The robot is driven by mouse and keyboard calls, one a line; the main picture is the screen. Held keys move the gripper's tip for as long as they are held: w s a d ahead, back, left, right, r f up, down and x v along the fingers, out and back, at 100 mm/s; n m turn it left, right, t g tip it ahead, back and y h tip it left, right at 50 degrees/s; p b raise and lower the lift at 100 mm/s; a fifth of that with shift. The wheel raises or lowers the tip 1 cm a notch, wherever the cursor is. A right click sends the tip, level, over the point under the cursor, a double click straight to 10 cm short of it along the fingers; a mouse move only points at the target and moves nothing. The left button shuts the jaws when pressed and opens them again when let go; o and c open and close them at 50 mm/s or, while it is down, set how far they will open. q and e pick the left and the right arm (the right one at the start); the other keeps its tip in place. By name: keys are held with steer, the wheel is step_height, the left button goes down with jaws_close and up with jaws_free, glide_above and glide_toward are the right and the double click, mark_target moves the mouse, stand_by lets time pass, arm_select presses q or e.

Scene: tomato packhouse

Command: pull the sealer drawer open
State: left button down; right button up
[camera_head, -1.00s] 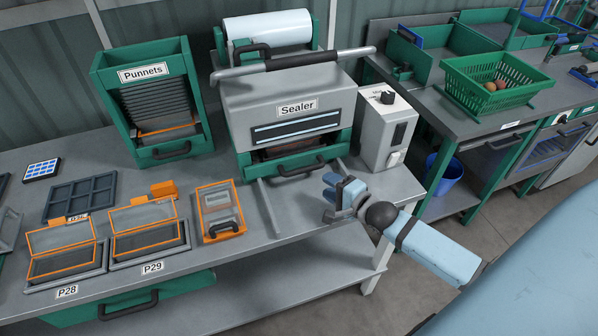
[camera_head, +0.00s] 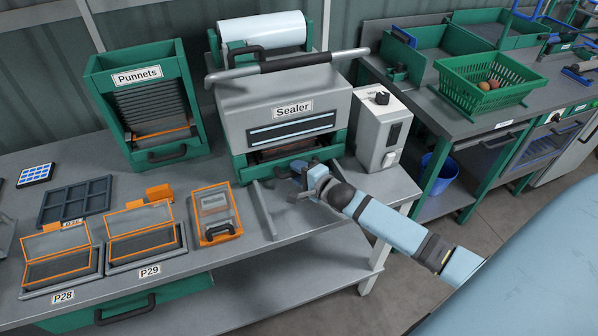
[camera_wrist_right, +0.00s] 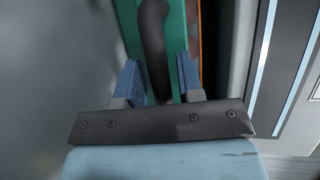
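The grey sealer (camera_head: 240,110) stands on the bench with its green drawer (camera_head: 245,173) low at the front; the drawer looks shut. My right gripper (camera_head: 298,180) is at the drawer front and hides most of its dark handle. In the right wrist view, the dark curved handle (camera_wrist_right: 153,40) runs between the two blue fingers of my right gripper (camera_wrist_right: 158,80). The fingers are apart, with green drawer front showing beside the handle, so they are not closed on it. My left gripper is not in view.
A white control box (camera_head: 370,130) stands close on the right. An orange-framed punnet (camera_head: 214,213) is to the left, and the punnet dispenser (camera_head: 105,72) is further back.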

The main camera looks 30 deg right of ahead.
jaws_close()
steer(key=shift+s+a+p, duration=0.15)
steer(key=shift+s+p, duration=0.3)
steer(key=s+a+p, duration=0.2)
steer(key=s+p, duration=0.2)
steer(key=s, duration=0.5)
steer(key=s+a+p, duration=0.2)
steer(key=s+p, duration=0.3)
steer(key=s, duration=0.4)
steer(key=shift+s+a, duration=0.15)
steer(key=shift+s, duration=0.2)
steer(key=shift+o, duration=1.3)
jaws_free()
steer(key=b+v, duration=0.1)
steer(key=v, duration=1.2)
steer(key=shift+s+b, duration=0.4)
